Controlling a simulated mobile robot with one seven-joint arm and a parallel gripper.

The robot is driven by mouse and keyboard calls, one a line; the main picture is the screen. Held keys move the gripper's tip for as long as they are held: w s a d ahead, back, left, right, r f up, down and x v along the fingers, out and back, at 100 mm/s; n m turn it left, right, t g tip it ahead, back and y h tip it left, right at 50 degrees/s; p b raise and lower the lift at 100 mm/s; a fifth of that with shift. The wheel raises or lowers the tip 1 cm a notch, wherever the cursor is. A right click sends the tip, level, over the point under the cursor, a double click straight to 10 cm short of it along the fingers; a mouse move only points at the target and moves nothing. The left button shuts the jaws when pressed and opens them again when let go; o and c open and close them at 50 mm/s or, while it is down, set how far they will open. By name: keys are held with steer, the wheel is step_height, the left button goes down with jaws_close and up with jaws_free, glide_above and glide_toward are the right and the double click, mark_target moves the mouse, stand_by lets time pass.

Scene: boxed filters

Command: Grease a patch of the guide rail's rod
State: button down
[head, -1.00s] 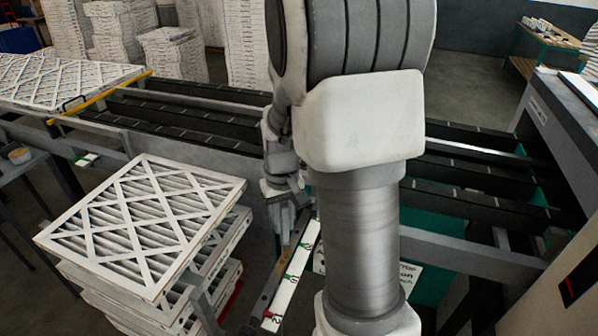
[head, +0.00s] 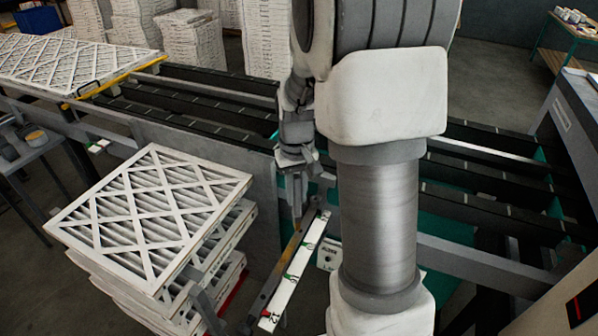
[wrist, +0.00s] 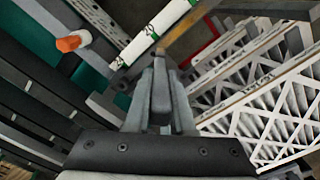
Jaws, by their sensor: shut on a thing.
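My gripper (head: 297,172) is shut on a slim grey tool (wrist: 160,92), which looks like a brush handle. In the head view the tool points down at the upper part of the guide rail (head: 262,300). The rail slopes beside a white strip with green and red marks (head: 291,282). A brownish stretch of its rod (head: 292,243) shows, and it also appears just past the tool in the wrist view (wrist: 195,30). The tool's tip is at or very near the rod; I cannot tell whether it touches.
A stack of pleated filters (head: 150,215) stands close left of the rail. The conveyor (head: 200,98) runs behind. A side table at far left holds a pot with orange contents (head: 36,137). An orange-ended part (wrist: 73,41) shows in the wrist view.

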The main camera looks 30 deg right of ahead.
mark_target(298, 176)
steer(key=shift+r+p, duration=1.5)
steer(key=shift+r, duration=0.75)
steer(key=shift+d, duration=0.15)
steer(key=shift+f, duration=0.15)
